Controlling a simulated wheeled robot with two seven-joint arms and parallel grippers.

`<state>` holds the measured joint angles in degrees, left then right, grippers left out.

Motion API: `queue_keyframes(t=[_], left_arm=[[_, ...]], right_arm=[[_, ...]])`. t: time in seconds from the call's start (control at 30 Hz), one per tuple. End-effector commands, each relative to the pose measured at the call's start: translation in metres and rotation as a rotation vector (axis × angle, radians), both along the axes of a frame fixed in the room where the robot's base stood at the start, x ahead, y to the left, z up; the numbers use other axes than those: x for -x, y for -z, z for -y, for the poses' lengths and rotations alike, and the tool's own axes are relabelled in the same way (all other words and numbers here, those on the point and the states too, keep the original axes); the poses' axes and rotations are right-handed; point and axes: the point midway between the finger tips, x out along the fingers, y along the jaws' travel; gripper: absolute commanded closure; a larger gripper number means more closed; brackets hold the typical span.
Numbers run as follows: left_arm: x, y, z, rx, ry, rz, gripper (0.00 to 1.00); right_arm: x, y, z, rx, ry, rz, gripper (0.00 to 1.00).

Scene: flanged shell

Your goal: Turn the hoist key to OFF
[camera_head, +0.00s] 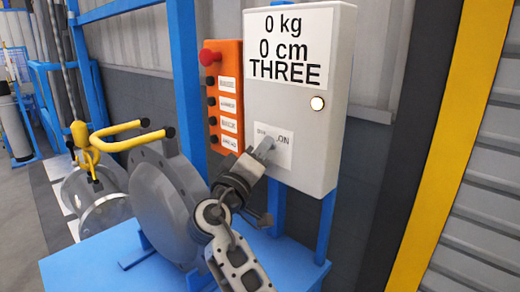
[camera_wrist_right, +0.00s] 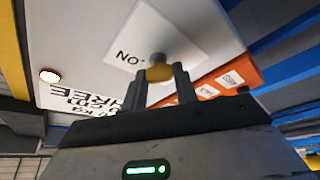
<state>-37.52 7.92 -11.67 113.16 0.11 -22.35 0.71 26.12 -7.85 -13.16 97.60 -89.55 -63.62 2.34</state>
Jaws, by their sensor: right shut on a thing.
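The hoist key (camera_wrist_right: 160,73) is a small brownish-yellow piece in a grey round lock on a white label plate (camera_head: 283,156). In the head view the plate reads "ON" at its right, and its left lettering is partly hidden. The plate is on the front of a light grey control box (camera_head: 335,150). My right gripper (camera_head: 263,152) reaches up to the plate. In the right wrist view its two fingers (camera_wrist_right: 160,88) are on either side of the key, shut on it. The key's exact angle is hard to tell. My left gripper is not in view.
The box display (camera_head: 290,48) reads "0 kg", "0 cm", "THREE", with a lit round lamp (camera_head: 317,103) below. An orange button panel (camera_head: 228,120) with a red knob is left of it. A grey flanged shell (camera_head: 165,200) stands on a blue table (camera_head: 95,262), beside a yellow lifting hook (camera_head: 85,140).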

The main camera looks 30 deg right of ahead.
Motion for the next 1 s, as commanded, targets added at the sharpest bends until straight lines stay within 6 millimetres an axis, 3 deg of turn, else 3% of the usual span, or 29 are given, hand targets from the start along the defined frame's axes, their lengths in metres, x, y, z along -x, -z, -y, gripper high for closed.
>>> queue_keyframes(t=[1.0], left_arm=[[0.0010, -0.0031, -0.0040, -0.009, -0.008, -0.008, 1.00]], right_arm=[[0.0001, -0.0051, -0.0005, 0.308, -0.003, -0.889, 0.94]])
